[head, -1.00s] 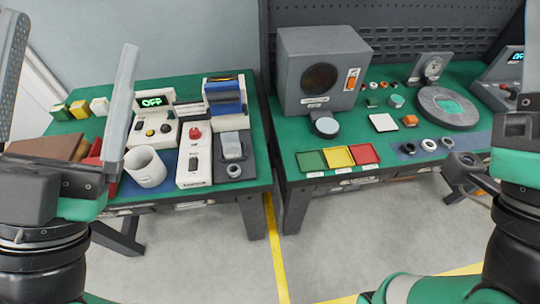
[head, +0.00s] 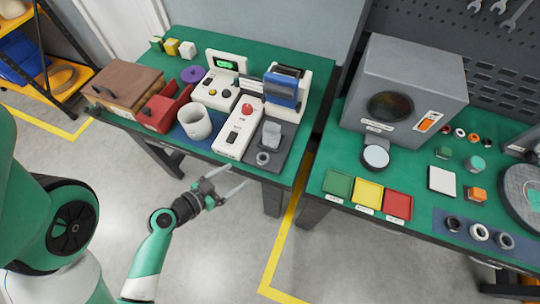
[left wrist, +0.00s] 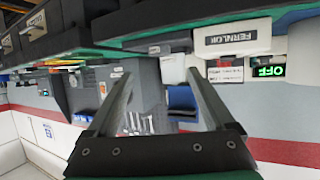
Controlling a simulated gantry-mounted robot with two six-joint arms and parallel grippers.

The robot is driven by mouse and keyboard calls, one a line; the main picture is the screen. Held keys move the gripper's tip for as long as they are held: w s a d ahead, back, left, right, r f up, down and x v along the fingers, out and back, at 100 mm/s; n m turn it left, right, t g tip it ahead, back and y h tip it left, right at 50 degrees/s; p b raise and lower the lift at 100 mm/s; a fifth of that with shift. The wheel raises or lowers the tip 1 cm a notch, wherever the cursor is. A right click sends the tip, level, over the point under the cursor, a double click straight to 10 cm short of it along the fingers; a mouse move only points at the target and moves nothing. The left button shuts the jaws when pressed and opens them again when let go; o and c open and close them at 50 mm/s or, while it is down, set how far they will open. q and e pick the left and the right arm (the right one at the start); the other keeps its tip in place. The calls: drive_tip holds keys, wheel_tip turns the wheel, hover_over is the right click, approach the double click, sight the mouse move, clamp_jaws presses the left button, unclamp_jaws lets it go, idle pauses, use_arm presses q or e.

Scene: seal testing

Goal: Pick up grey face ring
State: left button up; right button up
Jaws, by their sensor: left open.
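Several small rings lie on a blue mat on the right bench in the head view: a dark one (head: 453,223), a white one (head: 480,232) and a dark grey one (head: 505,241). Another small grey ring (head: 263,158) sits on the left bench before a dark fixture. I cannot tell for certain which is the grey face ring. My left gripper (head: 238,177) is open and empty, in front of the left bench's front edge, apart from all the rings. Its spread fingers also show in the left wrist view (left wrist: 160,73), with no ring between them. My right gripper is out of view.
The left bench holds a white cup (head: 195,122), a device with a red button (head: 240,127) and a brown box (head: 122,88). The right bench holds colored trays (head: 367,194), a grey machine (head: 405,92) and a round plate (head: 520,190). Floor lies between the benches.

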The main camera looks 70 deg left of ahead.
use_arm(q)
drive_tip(key=w, duration=0.1)
drive_tip(key=p, duration=0.2)
approach(266, 155)
drive_tip(key=w+f, duration=0.1)
drive_tip(key=shift+w+a+f, duration=0.15)
drive_tip(key=shift+a+f, duration=0.15)
drive_tip(key=shift+a, duration=0.05)
drive_tip(key=shift+w+a, duration=0.1)
drive_tip(key=shift+w, duration=0.25)
drive_tip(key=x, duration=0.4)
drive_tip(key=shift+w+a+r+p, duration=0.1)
drive_tip(key=shift+w+p, duration=0.2)
clamp_jaws()
